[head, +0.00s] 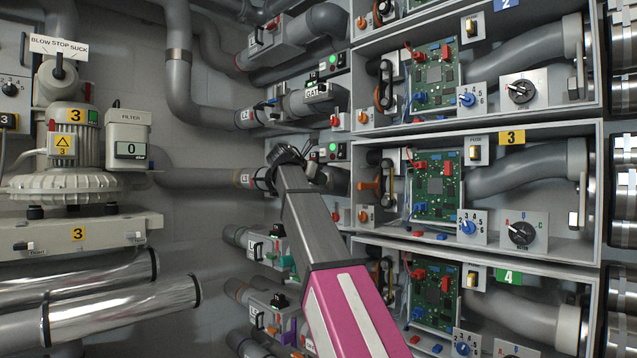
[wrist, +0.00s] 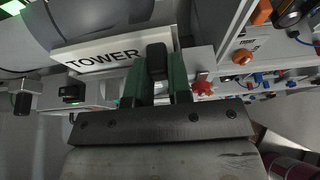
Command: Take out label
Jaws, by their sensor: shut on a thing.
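I take this piece to be part of the label. In the head view my gripper (head: 287,156) is at the pipe fittings left of the bay marked 3 (head: 512,138). The label is hidden there behind my gripper.
Shelf bays with circuit boards (head: 437,186), knobs and switches stand to the right. A pipe marked L3 (head: 246,179) runs left to blower 3 (head: 75,150). Other pipe fittings lie close above and below my gripper.

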